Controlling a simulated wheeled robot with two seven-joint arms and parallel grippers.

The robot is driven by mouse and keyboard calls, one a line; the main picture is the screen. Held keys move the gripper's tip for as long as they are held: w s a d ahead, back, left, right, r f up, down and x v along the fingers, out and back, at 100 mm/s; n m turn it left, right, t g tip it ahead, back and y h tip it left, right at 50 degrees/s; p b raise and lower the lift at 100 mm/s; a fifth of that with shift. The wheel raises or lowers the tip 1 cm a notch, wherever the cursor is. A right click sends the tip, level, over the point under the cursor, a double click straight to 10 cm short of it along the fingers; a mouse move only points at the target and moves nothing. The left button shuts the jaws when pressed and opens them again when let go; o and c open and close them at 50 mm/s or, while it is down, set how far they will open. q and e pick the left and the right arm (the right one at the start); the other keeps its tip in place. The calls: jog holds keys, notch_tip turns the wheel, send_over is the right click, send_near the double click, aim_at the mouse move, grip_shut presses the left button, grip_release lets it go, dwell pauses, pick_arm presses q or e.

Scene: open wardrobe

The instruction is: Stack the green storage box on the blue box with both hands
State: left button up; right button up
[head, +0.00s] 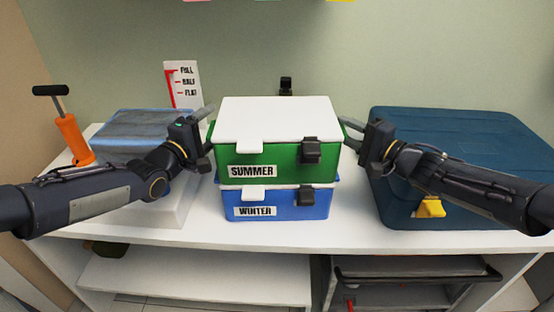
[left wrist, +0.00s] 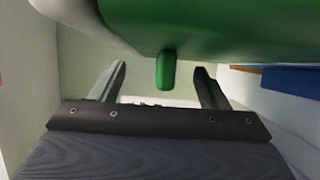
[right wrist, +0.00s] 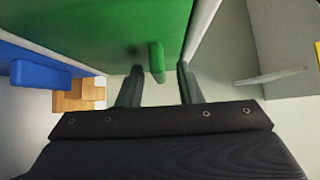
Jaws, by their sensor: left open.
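The green storage box (head: 275,160), with a white lid and a SUMMER label, sits on top of the blue box (head: 290,206), which has a WINTER label. The two look roughly aligned in the head view. My left gripper (head: 210,128) is open at the green box's left side; the left wrist view shows a green side handle (left wrist: 167,70) between its parted fingers. My right gripper (head: 348,132) is at the right side; the right wrist view shows its fingers apart, with the other green handle (right wrist: 157,62) just ahead of them. Neither gripper is closed on a handle.
A large dark blue case (head: 455,150) with a yellow latch stands at the right. At the left are a blue-grey bag (head: 140,124), an orange hand pump (head: 74,138) and a FULL/HALF/FLAT gauge card (head: 183,84). The white shelf (head: 270,236) has a narrow clear front strip.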

pick_arm(q)
jog(key=v, duration=1.1)
jog(key=shift+s, duration=0.35)
jog(key=shift+a, duration=0.1)
pick_arm(e)
jog(key=o, duration=0.8)
jog(key=shift+r, duration=0.1)
notch_tip(320, 180, up, 10)
jog(key=shift+d, duration=0.1)
